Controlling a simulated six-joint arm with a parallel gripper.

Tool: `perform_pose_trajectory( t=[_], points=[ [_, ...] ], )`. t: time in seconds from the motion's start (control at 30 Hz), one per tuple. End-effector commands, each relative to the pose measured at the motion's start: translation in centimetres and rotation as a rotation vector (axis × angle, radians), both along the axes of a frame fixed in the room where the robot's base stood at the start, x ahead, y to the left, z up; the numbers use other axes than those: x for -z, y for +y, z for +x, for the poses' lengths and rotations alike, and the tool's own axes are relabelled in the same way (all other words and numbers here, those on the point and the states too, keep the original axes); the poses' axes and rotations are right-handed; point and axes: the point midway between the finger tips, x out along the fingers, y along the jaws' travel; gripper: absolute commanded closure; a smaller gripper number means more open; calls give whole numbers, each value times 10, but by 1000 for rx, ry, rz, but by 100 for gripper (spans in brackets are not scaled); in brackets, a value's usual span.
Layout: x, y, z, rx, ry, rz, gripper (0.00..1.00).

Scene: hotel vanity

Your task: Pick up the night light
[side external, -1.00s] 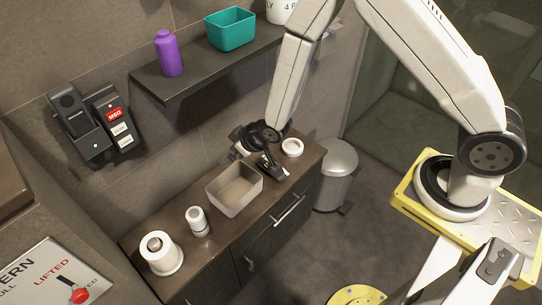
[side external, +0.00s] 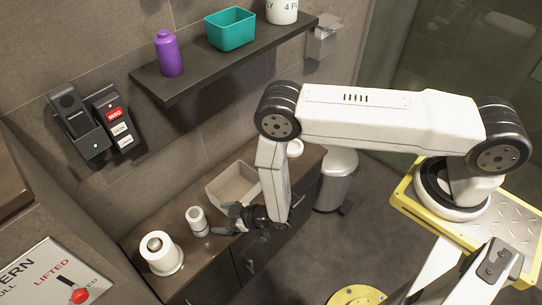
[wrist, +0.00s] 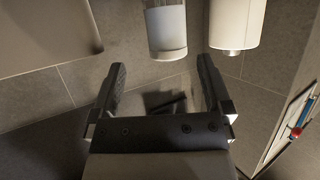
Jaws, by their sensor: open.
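The night light appears to be the small white cylinder with a grey band (side external: 197,220), standing upright on the dark vanity top between the beige bin and a white roll. My gripper (side external: 225,220) is just right of it, its open fingers pointing toward it with a small gap. In the wrist view the night light (wrist: 166,28) shows at the top, with a clear band near one end. It lies beyond the open, empty fingers (wrist: 162,68), roughly in line with the space between them.
A white roll (side external: 161,258) stands left of the night light. An open beige bin (side external: 232,183) is behind my gripper. A white ring-shaped item (side external: 295,148) sits at the far right end. Above, a dark shelf (side external: 200,82) carries a purple bottle (side external: 168,55) and teal bin (side external: 231,30).

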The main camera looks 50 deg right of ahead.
Motion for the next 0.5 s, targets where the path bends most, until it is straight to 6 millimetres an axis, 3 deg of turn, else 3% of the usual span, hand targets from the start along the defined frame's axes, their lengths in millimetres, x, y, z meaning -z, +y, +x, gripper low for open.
perform_pose_trajectory(
  t=[0.23, 0.5],
  points=[
    [6, 3, -6, -12, -17, 11, 0],
    [10, 7, 1, -11, -16, 10, 0]
  ],
)
